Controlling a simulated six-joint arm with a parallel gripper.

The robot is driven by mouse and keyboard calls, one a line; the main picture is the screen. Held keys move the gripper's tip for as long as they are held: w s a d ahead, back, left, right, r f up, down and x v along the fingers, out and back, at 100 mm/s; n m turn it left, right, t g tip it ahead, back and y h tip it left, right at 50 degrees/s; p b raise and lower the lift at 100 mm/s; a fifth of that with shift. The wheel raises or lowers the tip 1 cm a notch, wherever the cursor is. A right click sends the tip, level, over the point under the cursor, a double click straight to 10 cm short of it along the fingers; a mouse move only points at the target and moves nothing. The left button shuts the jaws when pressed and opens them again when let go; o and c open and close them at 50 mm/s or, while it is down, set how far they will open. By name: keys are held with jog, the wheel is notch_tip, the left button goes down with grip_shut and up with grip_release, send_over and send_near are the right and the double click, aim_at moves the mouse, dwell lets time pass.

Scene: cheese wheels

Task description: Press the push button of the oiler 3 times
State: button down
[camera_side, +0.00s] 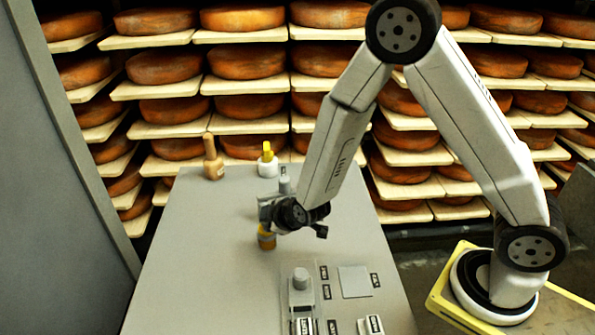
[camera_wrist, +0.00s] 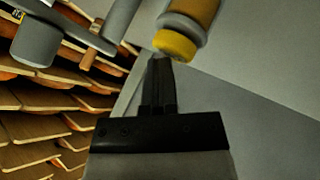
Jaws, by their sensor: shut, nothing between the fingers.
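An amber cylinder with a yellow end (camera_side: 266,239), which looks like the oiler, stands on the grey table below and left of my wrist in the side view. In the wrist view, its yellow end (camera_wrist: 177,45) is just beyond my fingertips. My gripper (camera_wrist: 160,62) is shut and empty, its tips very near that yellow end; I cannot tell whether they touch it. In the side view my wrist hides the fingers and the upper part of the cylinder. I cannot make out the push button clearly.
The grey table (camera_side: 185,265) is clear at left. A wooden-handled tool (camera_side: 213,160) and a white bottle with a yellow top (camera_side: 267,163) stand at its back. A grey knobbed fixture (camera_side: 301,282) and small labelled plates are in front. Cheese shelves (camera_side: 155,90) rise behind.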

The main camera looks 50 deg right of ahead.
jog(key=shift+r, duration=1.2)
jog(key=shift+r, duration=0.1)
jog(key=shift+r, duration=2.4)
jog(key=shift+r, duration=0.1)
dwell(0.7)
notch_tip(320, 180, up, 4)
jog(key=shift+f, duration=0.2)
jog(key=shift+f, duration=0.15)
dwell(0.4)
jog(key=shift+f, duration=4.25)
